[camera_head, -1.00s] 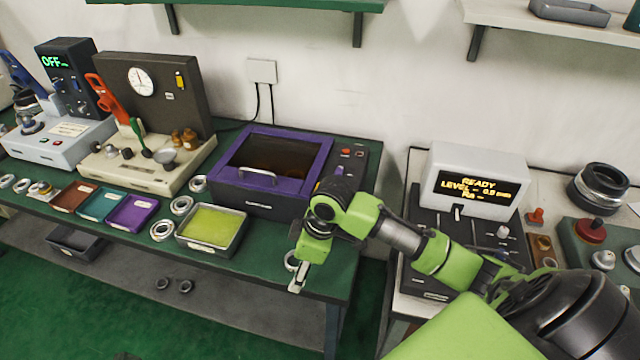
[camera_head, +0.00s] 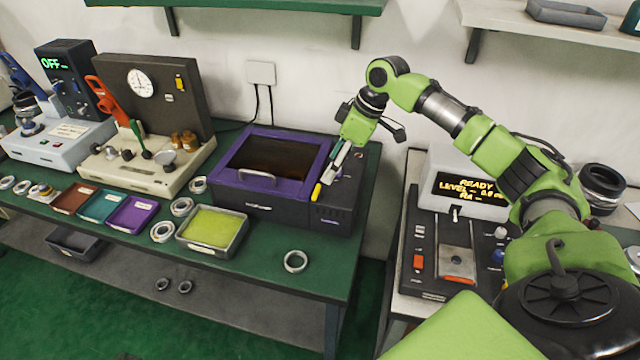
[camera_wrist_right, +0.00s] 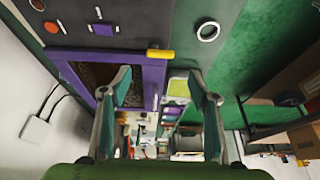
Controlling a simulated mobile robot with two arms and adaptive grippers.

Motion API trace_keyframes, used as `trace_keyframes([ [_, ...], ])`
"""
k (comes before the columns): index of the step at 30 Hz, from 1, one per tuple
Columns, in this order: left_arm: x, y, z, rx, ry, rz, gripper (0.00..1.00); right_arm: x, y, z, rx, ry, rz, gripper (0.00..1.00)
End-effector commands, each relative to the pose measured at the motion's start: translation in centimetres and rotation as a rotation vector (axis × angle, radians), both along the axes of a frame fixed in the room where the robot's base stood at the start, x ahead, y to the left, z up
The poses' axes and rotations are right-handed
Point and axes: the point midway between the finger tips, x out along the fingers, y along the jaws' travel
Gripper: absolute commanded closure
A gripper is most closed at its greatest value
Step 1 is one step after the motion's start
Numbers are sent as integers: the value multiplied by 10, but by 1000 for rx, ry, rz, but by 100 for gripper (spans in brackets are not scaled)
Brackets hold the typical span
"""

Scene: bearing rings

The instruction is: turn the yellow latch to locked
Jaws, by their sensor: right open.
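The yellow latch (camera_head: 316,192) is a short yellow bar on the front of the dark machine, just right of its purple-framed lid (camera_head: 313,164). In the right wrist view the latch (camera_wrist_right: 160,55) lies crosswise at the lid frame's edge, in line with the gap between my fingers. My right gripper (camera_head: 334,172) is over the machine's right panel, just above and right of the latch, pointing down. Its fingers (camera_wrist_right: 160,76) are spread apart with nothing between them. Whether a finger touches the latch I cannot tell. My left gripper is not in view.
The machine's control panel (camera_head: 347,190) is partly hidden by my gripper. A yellow-green tray (camera_head: 212,228) and a metal ring (camera_head: 295,261) lie in front of it on the green bench.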

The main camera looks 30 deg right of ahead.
Motion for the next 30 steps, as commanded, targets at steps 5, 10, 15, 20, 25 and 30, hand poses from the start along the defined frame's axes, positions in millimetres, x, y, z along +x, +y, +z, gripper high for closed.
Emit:
trace_keyframes([
  [5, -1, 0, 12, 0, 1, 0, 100, 10, 11, -36, 0, 4, 2, 44],
  [10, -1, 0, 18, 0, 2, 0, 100, 19, 18, -64, -1, 3, 1, 44],
  [15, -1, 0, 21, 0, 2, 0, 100, 25, 22, -81, -1, 2, 1, 44],
  [20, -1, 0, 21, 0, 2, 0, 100, 26, 23, -86, -2, 1, 1, 44],
  [25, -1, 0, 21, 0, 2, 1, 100, 26, 23, -86, -2, 1, 1, 44],
  [30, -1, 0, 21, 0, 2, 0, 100, 26, 23, -86, -2, 0, 1, 78],
])
